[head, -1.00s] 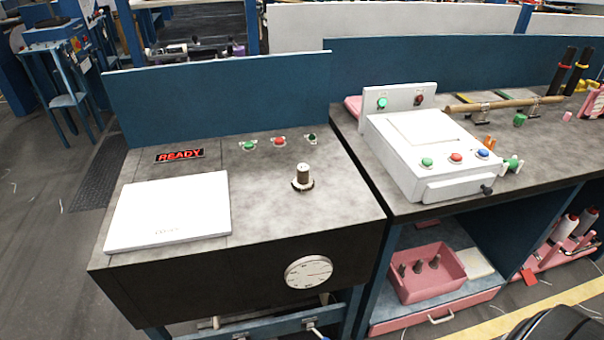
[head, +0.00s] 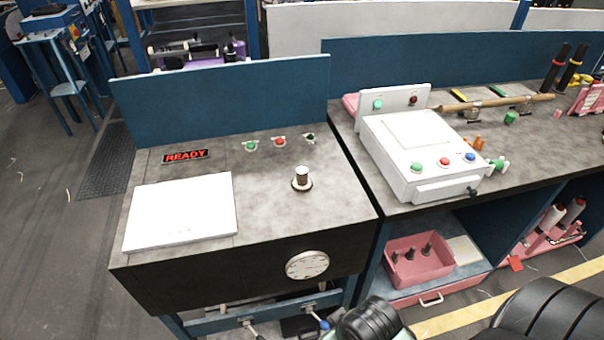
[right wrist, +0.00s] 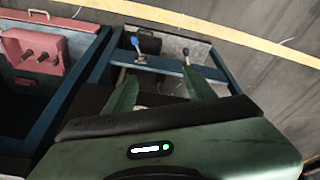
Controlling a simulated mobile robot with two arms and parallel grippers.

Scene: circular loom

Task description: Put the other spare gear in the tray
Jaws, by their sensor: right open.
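The pink tray (head: 420,268) stands on the lower shelf under the right bench, with several dark upright pieces in it; it also shows in the right wrist view (right wrist: 58,60). I cannot tell whether any of these is a spare gear. My right gripper (right wrist: 158,74) is open and empty in the right wrist view, in front of a blue-framed compartment with two levers. It is apart from the tray. My left gripper is not in view.
A blue-tipped lever (right wrist: 137,44) and a dark-tipped lever (right wrist: 186,54) stand near my right fingers. A white machine (head: 425,155) with colored buttons sits on the right bench. A white plate (head: 180,212) lies on the left bench.

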